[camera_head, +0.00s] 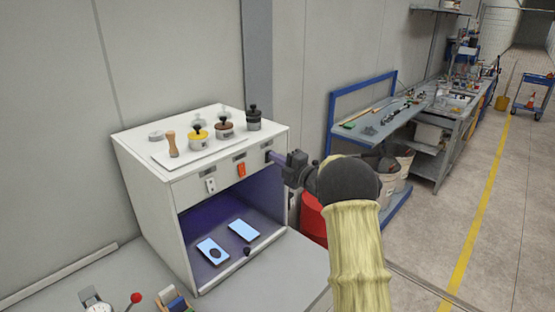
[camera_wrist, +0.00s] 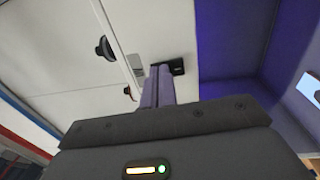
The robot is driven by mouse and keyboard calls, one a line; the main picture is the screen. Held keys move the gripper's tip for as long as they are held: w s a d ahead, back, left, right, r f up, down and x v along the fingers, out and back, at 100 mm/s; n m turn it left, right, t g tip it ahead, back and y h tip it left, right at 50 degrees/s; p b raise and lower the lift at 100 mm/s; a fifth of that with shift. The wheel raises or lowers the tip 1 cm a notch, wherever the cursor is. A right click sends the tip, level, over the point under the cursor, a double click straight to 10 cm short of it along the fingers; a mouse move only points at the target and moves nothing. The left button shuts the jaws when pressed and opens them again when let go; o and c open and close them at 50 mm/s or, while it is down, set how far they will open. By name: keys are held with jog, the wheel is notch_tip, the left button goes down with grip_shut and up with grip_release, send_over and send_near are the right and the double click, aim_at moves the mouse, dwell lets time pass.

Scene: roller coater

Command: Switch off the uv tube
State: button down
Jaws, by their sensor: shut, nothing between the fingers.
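A white cabinet (camera_head: 150,190) stands on the grey bench, and violet light fills its open lower bay (camera_head: 205,215). The uv tube itself is hidden. The front panel carries a white switch (camera_head: 210,185), an orange switch (camera_head: 241,170) and a dark switch at its right end. My gripper (camera_head: 272,156) is shut and empty, with its tips at the right end of the panel. In the wrist view its fingers (camera_wrist: 162,70) reach the dark switch (camera_wrist: 178,66). They overlap it or lie right beside it; I cannot tell whether they press it.
Two pale blue plates (camera_head: 243,230) lie in the bay, one with a dark spot. Lidded pots (camera_head: 224,127) and a wooden-handled tool (camera_head: 172,144) stand on top. A red-knobbed lever (camera_head: 135,298) is at front left. A red drum (camera_head: 313,220) stands right of the cabinet.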

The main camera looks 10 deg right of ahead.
jog(key=shift+w+a+r+g, duration=0.1)
jog(key=shift+a+r+g, duration=0.1)
jog(key=shift+r+g, duration=0.3)
jog(key=shift+f, duration=0.1)
jog(key=r+b+v, duration=0.2)
jog(key=b+v, duration=0.4)
jog(key=v, duration=0.8)
jog(key=shift+h, duration=0.3)
